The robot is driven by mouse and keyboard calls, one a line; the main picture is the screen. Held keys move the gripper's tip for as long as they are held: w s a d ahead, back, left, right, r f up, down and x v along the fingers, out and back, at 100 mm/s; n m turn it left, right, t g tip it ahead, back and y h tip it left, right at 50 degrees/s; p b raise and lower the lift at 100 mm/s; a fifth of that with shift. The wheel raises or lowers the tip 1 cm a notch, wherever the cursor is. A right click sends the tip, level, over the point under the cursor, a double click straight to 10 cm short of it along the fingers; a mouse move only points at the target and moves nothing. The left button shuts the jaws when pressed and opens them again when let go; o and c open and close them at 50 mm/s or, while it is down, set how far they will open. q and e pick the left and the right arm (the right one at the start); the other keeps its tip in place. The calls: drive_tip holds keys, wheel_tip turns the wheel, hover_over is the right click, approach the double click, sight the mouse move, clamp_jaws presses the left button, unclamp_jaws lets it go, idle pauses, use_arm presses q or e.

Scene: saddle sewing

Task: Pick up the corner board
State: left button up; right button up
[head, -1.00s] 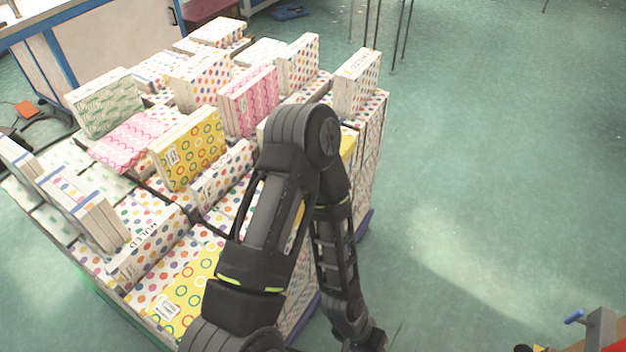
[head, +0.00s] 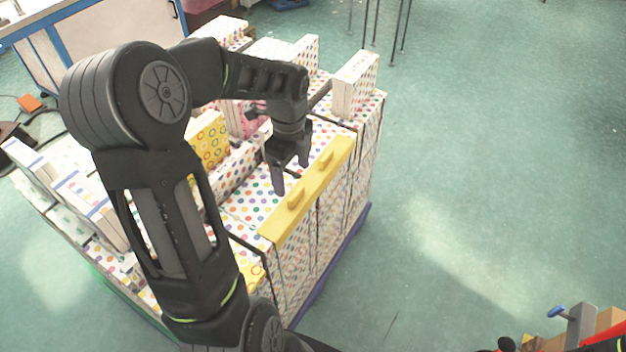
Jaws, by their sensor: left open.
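The corner board (head: 312,194) is a long yellow strip with two small raised yellow grips. It lies along the top right edge of the stack of patterned boxes (head: 335,220). My left gripper (head: 289,178) hangs over the stack just left of the board, pointing down. Its jaws are open and empty, and they look apart from the board. My left arm hides much of the stack's left and middle. My right gripper is not in view.
Loose boxes stand on top of the stack, including a white dotted one (head: 355,84) at the back right corner. A blue-framed cabinet (head: 95,42) is at the back left. Thin dark poles rise at the back.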

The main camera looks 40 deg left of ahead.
sight(294, 193)
use_arm(q)
drive_tip(key=shift+f, duration=0.1)
drive_tip(key=shift+f, duration=1.3)
drive_tip(key=shift+w+f+p, duration=0.15)
drive_tip(key=shift+f+p, duration=0.45)
drive_tip(key=shift+f, duration=2)
drive_tip(key=c, duration=1.7)
